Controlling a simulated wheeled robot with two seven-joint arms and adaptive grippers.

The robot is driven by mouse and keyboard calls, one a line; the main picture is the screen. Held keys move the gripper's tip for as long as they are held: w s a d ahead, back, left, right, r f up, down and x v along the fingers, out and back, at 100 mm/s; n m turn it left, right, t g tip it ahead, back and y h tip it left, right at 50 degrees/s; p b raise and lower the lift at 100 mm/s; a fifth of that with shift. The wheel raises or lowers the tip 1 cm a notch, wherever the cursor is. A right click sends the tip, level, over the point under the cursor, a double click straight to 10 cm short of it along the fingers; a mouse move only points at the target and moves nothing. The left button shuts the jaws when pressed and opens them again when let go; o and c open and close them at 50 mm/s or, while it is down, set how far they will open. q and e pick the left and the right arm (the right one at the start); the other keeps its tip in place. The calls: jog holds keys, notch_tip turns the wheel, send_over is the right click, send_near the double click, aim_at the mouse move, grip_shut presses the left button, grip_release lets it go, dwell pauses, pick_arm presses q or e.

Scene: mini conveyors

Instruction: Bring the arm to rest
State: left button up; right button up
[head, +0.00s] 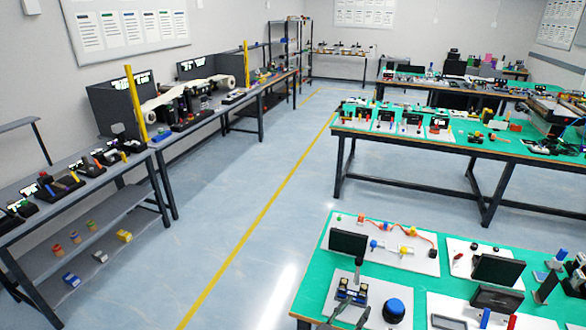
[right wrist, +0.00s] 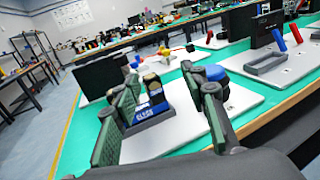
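My right gripper (head: 350,313) is at the bottom of the head view, over the near green-topped table (head: 313,285). In the right wrist view, my right gripper (right wrist: 160,82) has its two fingers spread apart with nothing held between them. A small dark device with a label and yellowish-topped cylinders (right wrist: 151,92) shows between and beyond the fingers. It stands on a white board, and the head view shows it too (head: 352,291). I cannot tell how close the fingers are to it. My left gripper is not in view.
A blue round knob (head: 394,308) stands right of the device. Dark screens (head: 348,243) and white boards with small parts (head: 410,256) cover the near table. Another green table (head: 455,145) stands beyond. Workbenches (head: 165,140) line the left wall. The floor aisle with a yellow line (head: 240,250) is clear.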

jog(key=s+d+f+m+g+y, duration=0.3)
jog(key=s+d+f+m+g, duration=0.5)
jog(key=s+d+f+m, duration=0.9)
jog(key=s+a+m+g+y, duration=0.2)
jog(key=s+m+y, duration=0.75)
jog(key=s, duration=1.25)
notch_tip(320, 180, down, 30)
jog(key=s+a+g+h, duration=0.1)
jog(key=s+g, duration=0.1)
jog(key=s, duration=0.1)
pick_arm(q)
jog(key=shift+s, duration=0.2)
pick_arm(e)
jog(key=s+f, duration=1.7)
jog(key=s, duration=0.2)
jog(key=shift+s+g, duration=0.15)
jog(key=shift+g, duration=0.25)
jog(key=shift+f, duration=0.1)
